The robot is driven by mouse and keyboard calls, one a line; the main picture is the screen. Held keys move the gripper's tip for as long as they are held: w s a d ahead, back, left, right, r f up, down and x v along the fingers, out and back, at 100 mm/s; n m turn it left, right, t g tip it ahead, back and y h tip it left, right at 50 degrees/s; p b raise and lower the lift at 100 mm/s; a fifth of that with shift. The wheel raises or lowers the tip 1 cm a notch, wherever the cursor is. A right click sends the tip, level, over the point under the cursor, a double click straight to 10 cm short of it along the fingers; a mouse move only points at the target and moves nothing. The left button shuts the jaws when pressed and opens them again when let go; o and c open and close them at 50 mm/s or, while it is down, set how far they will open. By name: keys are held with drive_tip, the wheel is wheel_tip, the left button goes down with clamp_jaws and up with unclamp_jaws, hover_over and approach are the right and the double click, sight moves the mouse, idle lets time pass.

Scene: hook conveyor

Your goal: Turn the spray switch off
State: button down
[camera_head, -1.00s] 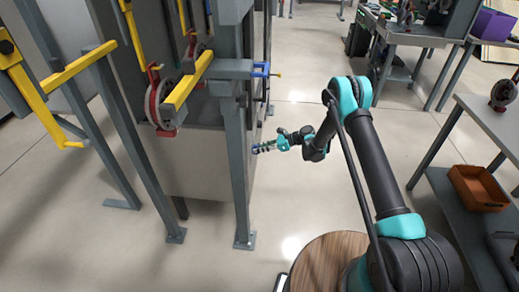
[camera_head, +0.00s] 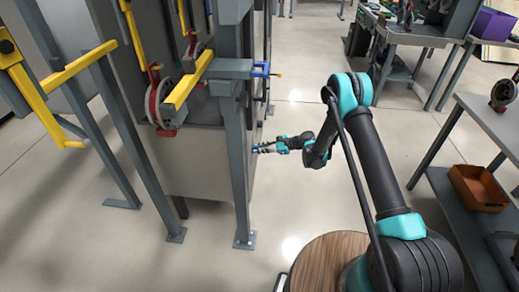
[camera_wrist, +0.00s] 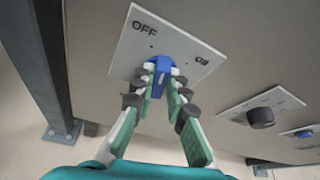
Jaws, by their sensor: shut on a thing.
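The spray switch is a blue knob (camera_wrist: 172,64) on a pale square plate (camera_wrist: 126,50) marked OFF at the upper left and ON at the right. The plate is on a grey panel, tilted in the wrist view. My gripper (camera_wrist: 162,78) has one fingertip on each side of the knob and is shut on it. The fingertips cover part of the knob, and I cannot tell exactly which mark it points to. In the head view my gripper (camera_head: 259,149) reaches the side of the grey cabinet (camera_head: 200,165); the switch itself is hidden there.
A plate with a black knob (camera_wrist: 261,117) and another blue control (camera_wrist: 303,133) sit to the right on the same panel. A grey post (camera_head: 237,170) stands close left of my gripper. Open floor lies below my arm. A bench with an orange bin (camera_head: 478,188) is at right.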

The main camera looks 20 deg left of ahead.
drive_tip(key=shift+s+d+f+n+t+y, duration=0.1)
drive_tip(key=shift+n+t+y, duration=0.15)
drive_tip(key=shift+n+t, duration=0.35)
drive_tip(key=shift+s+n+t+y, duration=0.1)
drive_tip(key=shift+n+t+y, duration=0.2)
drive_tip(key=shift+n, duration=0.6)
drive_tip(key=c, duration=1.5)
unclamp_jaws()
drive_tip(key=shift+c, duration=0.2)
wheel_tip(320, 180, up, 10)
